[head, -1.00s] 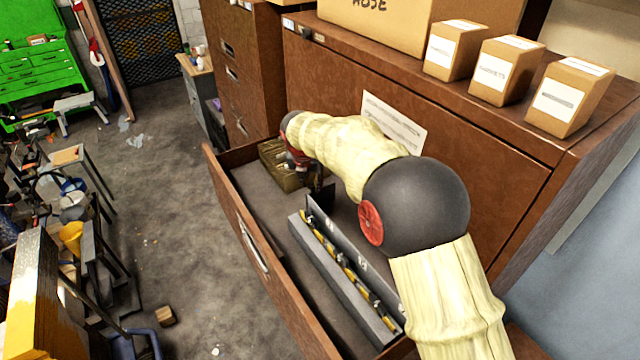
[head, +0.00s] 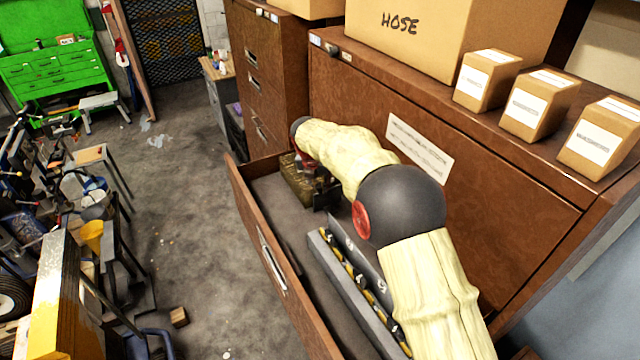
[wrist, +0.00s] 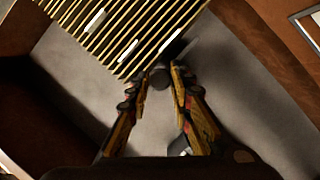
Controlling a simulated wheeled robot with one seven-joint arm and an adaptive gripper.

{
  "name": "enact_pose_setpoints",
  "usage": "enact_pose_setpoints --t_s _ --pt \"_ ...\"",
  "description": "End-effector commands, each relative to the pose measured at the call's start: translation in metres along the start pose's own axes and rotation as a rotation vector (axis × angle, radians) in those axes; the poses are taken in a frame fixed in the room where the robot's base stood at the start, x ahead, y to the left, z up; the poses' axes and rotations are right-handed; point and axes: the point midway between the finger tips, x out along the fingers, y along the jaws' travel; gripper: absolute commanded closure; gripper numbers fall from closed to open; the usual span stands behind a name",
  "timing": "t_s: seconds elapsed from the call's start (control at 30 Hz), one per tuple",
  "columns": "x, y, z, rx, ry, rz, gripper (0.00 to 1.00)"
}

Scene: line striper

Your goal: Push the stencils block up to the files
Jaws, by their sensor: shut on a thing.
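The files (head: 297,180), a yellowish ribbed block, stand at the far end of the open drawer. In the wrist view the files (wrist: 120,28) fill the upper left and carry white tabs. A long grey block (head: 352,290) with yellow strips and pale figure-like marks, apparently the stencils block, lies nearer in the drawer. My gripper (head: 325,192) is low between the two, close to the files. In the wrist view my gripper (wrist: 160,78) is shut on a small dark round piece beside the files' corner. I cannot tell what that piece belongs to.
The drawer's front wall (head: 262,250) runs along the left and the brown cabinet (head: 490,220) along the right. Bare grey drawer floor (wrist: 235,75) shows right of the files. Small cartons (head: 540,105) and a HOSE box (head: 430,40) stand on top.

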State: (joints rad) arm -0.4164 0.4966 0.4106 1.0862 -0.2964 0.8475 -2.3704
Motion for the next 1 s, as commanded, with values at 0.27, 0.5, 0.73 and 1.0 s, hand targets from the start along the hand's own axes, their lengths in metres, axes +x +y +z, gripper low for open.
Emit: enact_pose_setpoints --t_s 0.27,0.5,0.73,1.0 --pt "-0.002 0.002 0.003 0.000 -0.007 0.007 0.71" --pt "-0.002 0.002 0.002 0.000 -0.005 0.004 0.71" --pt "-0.015 0.002 0.002 0.000 -0.006 0.005 0.71" --pt "-0.068 0.002 0.002 0.000 -0.007 0.006 0.71"
